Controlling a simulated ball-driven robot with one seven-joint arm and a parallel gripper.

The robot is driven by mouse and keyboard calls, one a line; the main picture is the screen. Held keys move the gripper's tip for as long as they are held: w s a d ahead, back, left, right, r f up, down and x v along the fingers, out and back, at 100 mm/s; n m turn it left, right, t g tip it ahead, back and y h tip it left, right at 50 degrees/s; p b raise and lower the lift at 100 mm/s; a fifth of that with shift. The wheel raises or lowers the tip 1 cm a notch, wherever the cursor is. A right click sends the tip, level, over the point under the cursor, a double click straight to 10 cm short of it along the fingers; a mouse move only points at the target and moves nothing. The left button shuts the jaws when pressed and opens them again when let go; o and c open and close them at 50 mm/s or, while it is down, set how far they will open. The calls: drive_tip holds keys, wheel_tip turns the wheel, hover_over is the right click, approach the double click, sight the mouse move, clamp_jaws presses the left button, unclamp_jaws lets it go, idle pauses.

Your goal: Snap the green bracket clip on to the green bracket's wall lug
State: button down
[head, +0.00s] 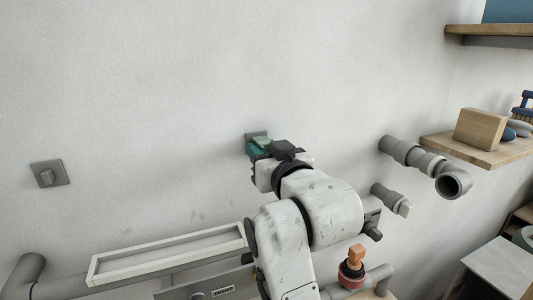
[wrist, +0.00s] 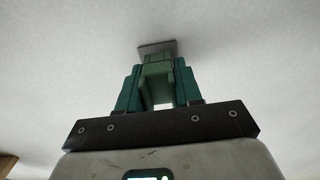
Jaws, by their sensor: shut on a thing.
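The green bracket clip (wrist: 156,67) is between the two dark teal fingers of my gripper (wrist: 157,82), which is shut on it. In the wrist view the clip's far end overlaps a small grey wall plate (wrist: 152,46). In the head view the plate (head: 256,134) shows just behind the green clip (head: 262,144), and my wrist hides part of both. The lug itself is hidden behind the clip, so I cannot tell whether the clip is seated on it or only in front of it.
Another grey wall plate with a knob (head: 50,174) is at the left. A pale tray (head: 170,252) and an orange-topped valve (head: 354,262) are below. The wall above is clear.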

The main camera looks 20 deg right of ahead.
drive_tip(key=shift+w, duration=0.5)
idle(0.4)
drive_tip(key=c, duration=0.7)
unclamp_jaws()
drive_tip(key=s+b, duration=0.2)
drive_tip(key=s, duration=0.8)
drive_tip(key=shift+s, duration=0.4)
drive_tip(key=shift+f, duration=0.1)
